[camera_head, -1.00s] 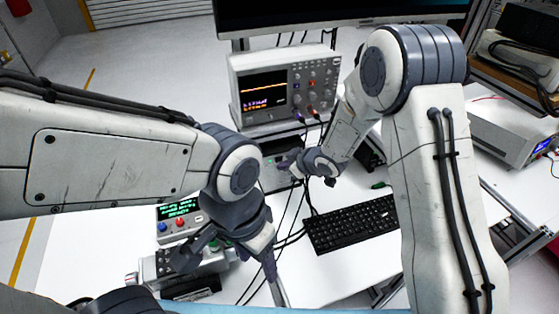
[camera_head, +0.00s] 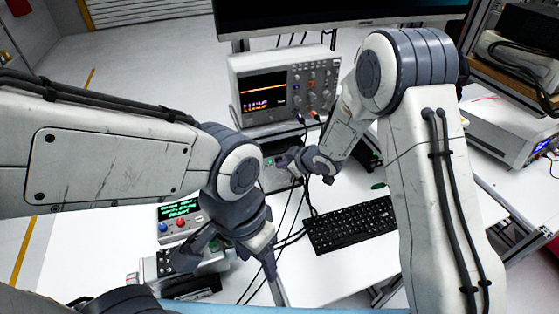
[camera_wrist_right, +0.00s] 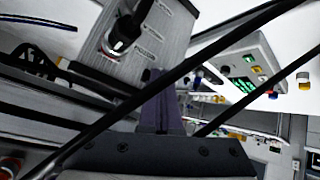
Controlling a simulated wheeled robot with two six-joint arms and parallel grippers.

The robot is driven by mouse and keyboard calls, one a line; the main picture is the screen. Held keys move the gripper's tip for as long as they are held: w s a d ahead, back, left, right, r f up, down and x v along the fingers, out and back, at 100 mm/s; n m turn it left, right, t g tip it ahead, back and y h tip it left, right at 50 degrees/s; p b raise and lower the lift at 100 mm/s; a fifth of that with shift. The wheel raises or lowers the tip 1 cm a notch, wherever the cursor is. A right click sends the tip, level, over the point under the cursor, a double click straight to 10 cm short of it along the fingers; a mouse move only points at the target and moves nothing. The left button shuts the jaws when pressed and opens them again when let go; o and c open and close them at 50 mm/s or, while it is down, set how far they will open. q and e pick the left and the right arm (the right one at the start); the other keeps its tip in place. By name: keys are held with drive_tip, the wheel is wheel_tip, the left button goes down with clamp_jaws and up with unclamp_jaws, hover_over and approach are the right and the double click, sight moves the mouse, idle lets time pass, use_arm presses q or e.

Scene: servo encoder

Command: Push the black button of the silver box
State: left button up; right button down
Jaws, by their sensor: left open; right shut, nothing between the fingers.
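A silver-grey box (camera_head: 280,150) sits below the oscilloscope, partly hidden by my right arm. In the right wrist view, a silver panel (camera_wrist_right: 172,55) carries printed labels and a black plug or knob (camera_wrist_right: 118,38); I cannot tell for certain which part is the black button. My right gripper (camera_head: 286,163) is shut and empty, in front of the box. Its fingers (camera_wrist_right: 155,85) point toward the panel's lower edge in the wrist view; contact cannot be told. My left gripper (camera_head: 226,262) is open, over the equipment at the lower left.
An oscilloscope (camera_head: 262,87) stands at the back. A black keyboard (camera_head: 350,225) lies to the right on the white table. A small device with a green display (camera_head: 180,210) is near my left gripper. Black cables (camera_head: 290,215) run below my right gripper and cross the wrist view.

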drive_tip(key=shift+w, duration=0.1)
idle(0.3)
drive_tip(key=shift+s+d, duration=0.15)
drive_tip(key=shift+s, duration=0.35)
drive_tip(key=s+d+b, duration=0.2)
drive_tip(key=s, duration=0.3)
drive_tip(key=shift+s+d, duration=0.15)
drive_tip(key=shift+s, duration=0.15)
idle(0.6)
